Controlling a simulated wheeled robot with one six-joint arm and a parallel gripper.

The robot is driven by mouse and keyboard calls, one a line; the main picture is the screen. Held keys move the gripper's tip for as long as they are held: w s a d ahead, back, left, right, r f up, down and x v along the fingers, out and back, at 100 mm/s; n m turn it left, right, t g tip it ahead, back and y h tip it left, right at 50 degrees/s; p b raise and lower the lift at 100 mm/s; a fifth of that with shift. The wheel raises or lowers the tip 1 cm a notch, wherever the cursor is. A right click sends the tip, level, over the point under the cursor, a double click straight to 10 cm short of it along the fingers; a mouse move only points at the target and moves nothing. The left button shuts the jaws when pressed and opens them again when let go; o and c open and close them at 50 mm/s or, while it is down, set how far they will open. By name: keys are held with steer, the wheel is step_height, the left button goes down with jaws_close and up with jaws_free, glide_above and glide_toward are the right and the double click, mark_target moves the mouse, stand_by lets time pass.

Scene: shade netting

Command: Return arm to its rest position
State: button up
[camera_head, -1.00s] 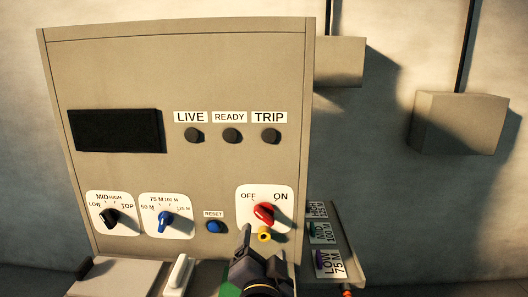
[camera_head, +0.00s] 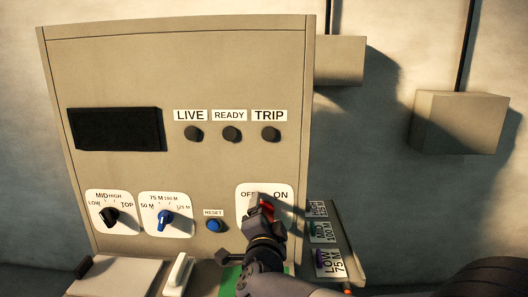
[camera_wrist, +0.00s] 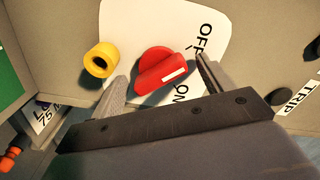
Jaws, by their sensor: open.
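My gripper (camera_head: 262,204) is open in front of the red OFF/ON knob (camera_head: 268,206) at the lower right of the grey panel. In the wrist view my gripper (camera_wrist: 160,74) has one finger on each side of the red knob (camera_wrist: 158,78), with nothing clamped. The knob's white mark points towards the printed OFF and ON side; contact with the fingers cannot be told. My arm comes in from the lower right.
A yellow ring-like part (camera_wrist: 100,60) sticks out beside the knob. A blue reset button (camera_head: 215,225), two selector dials and a labelled side rack (camera_head: 345,262) are close by. A wall box (camera_head: 458,122) hangs at the right.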

steer(key=m, duration=0.3)
steer(key=shift+d+m+b, duration=0.1)
steer(key=shift+m+b, duration=0.2)
steer(key=shift+b, duration=0.1)
steer(key=shift+f, duration=0.1)
